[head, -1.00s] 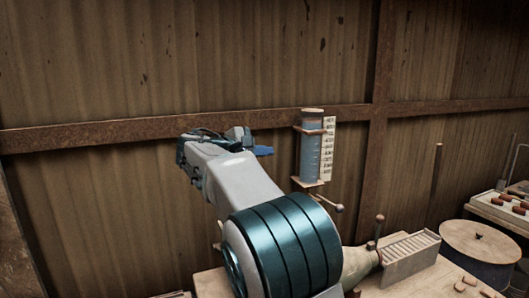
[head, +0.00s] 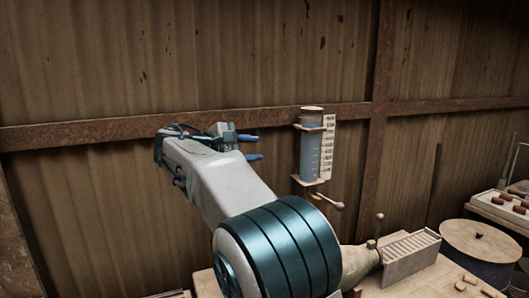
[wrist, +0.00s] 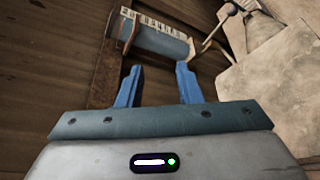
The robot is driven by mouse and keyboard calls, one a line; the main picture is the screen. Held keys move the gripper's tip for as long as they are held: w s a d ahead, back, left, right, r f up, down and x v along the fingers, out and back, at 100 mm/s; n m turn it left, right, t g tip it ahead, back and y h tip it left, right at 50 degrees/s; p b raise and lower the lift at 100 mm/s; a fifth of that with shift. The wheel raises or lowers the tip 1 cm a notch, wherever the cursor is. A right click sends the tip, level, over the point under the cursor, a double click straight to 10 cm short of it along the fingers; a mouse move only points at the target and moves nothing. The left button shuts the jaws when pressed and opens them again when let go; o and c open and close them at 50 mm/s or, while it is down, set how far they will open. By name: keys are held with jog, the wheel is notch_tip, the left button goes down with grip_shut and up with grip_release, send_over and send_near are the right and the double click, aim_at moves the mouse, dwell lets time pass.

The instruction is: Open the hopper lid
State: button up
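My gripper (head: 254,147) is in the air left of the wall-mounted cylinder, pointing right towards it. In the wrist view its two blue fingers (wrist: 158,85) stand apart with nothing between them, so it is open and empty. I cannot tell for sure which thing is the hopper. A cone-shaped piece (head: 361,263), partly hidden by my arm, sits beside a slatted wooden box (head: 410,250). The cone also shows at the upper right of the wrist view (wrist: 231,14). I cannot make out a hopper lid or whether it is open.
A blue cylinder (head: 310,155) with a white scale (head: 327,150) hangs on the wall, a ball-ended lever (head: 338,206) below it. A ball-topped rod (head: 380,217) stands near the cone. At right are a round drum (head: 482,243) and a tray (head: 500,207) with brown pieces.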

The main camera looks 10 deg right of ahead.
jog(key=v, duration=0.9)
jog(key=shift+b, duration=0.4)
jog(key=shift+s+a, duration=0.1)
jog(key=shift+c, duration=0.2)
